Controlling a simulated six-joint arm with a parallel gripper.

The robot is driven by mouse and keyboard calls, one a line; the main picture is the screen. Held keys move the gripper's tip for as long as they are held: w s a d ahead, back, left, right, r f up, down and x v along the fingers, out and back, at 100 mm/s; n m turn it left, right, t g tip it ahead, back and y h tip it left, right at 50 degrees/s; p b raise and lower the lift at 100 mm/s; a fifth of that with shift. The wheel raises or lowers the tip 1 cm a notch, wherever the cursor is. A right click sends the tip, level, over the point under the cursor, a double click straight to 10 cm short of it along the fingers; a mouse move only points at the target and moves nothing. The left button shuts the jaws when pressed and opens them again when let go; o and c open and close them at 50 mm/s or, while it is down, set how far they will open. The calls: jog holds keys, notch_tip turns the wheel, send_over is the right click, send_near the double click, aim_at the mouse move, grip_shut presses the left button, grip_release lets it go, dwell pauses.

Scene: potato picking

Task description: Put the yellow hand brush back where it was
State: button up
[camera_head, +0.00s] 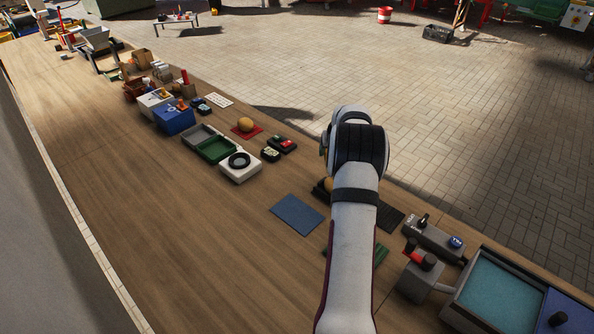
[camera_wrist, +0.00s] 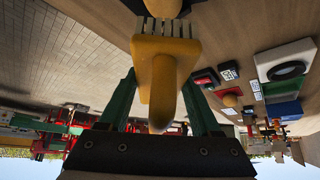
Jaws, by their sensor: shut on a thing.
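The yellow hand brush (camera_wrist: 166,48) shows large in the middle of the wrist view, with pale bristles at the picture's top and its rounded handle toward me. My gripper (camera_wrist: 160,88) is shut on it, with a green finger on either side. In the head view my own arm and wrist hide most of the gripper, and I cannot make out the brush there. I cannot tell from these frames how high the bristles are above the bench.
A blue mat (camera_head: 297,214) lies bare left of my arm. A dark mat (camera_head: 391,218) and a green mat (camera_head: 381,254) are partly hidden by the arm. A control box (camera_head: 433,242) and a teal-floored tray (camera_head: 500,287) stand right. The bench's left front is clear.

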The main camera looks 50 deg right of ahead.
send_over(299, 169)
jog(key=s+a, duration=0.1)
jog(key=s, duration=0.1)
jog(key=f, duration=0.6)
jog(key=shift+w+a+f, duration=0.1)
jog(key=shift+a+f, duration=0.1)
jog(key=shift+w+f, duration=0.15)
jog(key=shift+f, duration=2.05)
jog(key=o, duration=1.3)
jog(key=shift+r, duration=0.15)
